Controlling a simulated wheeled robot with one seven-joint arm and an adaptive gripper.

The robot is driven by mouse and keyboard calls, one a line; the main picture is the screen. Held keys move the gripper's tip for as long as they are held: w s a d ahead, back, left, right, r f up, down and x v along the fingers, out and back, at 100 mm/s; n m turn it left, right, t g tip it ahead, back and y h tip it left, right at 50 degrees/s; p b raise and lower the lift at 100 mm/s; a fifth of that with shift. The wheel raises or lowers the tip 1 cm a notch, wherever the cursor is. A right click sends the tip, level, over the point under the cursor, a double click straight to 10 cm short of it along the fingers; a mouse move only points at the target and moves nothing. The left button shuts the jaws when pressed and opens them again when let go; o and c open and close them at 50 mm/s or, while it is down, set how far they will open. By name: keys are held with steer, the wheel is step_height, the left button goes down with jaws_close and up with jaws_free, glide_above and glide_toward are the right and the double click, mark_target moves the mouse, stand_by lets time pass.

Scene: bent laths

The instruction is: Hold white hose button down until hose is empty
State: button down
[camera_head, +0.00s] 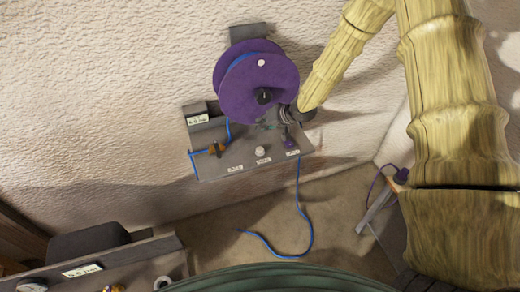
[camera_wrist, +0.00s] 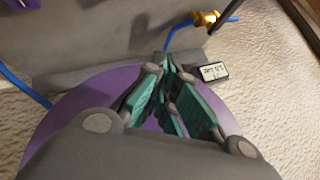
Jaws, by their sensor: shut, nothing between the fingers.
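The white button (camera_head: 259,152) sits on the grey panel (camera_head: 235,160) below a purple reel (camera_head: 240,95), with a label under it. The blue hose (camera_head: 305,225) hangs from the panel's right side, its lower end curling left near the floor. My gripper (camera_head: 279,124) is shut and empty, just right of and below the reel, above the panel and apart from the button in the picture. In the wrist view the green-padded fingers (camera_wrist: 168,72) meet in front of the reel's purple disc (camera_wrist: 75,115). The white button does not show there.
A brass valve (camera_head: 217,149) with blue tube is on the panel's left, and a purple-tipped knob (camera_head: 289,143) on its right. A brass fitting (camera_wrist: 205,18) and display (camera_wrist: 214,71) show in the wrist view. A grey bench (camera_head: 120,262) stands lower left.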

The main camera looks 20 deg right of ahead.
steer(key=shift+f, duration=0.2)
steer(key=b, duration=0.6)
glide_above(261, 148)
step_height(261, 148, down, 6)
steer(key=shift+d+f, duration=0.1)
steer(key=shift+f, duration=1.15)
steer(key=shift+f+b, duration=0.2)
steer(key=shift+b, duration=0.1)
steer(key=shift+f, duration=0.2)
steer(key=shift+f, duration=0.5)
stand_by(0.9)
steer(key=shift+r, duration=0.15)
stand_by(2.8)
steer(key=shift+r+p, duration=0.55)
steer(key=shift+r, duration=0.25)
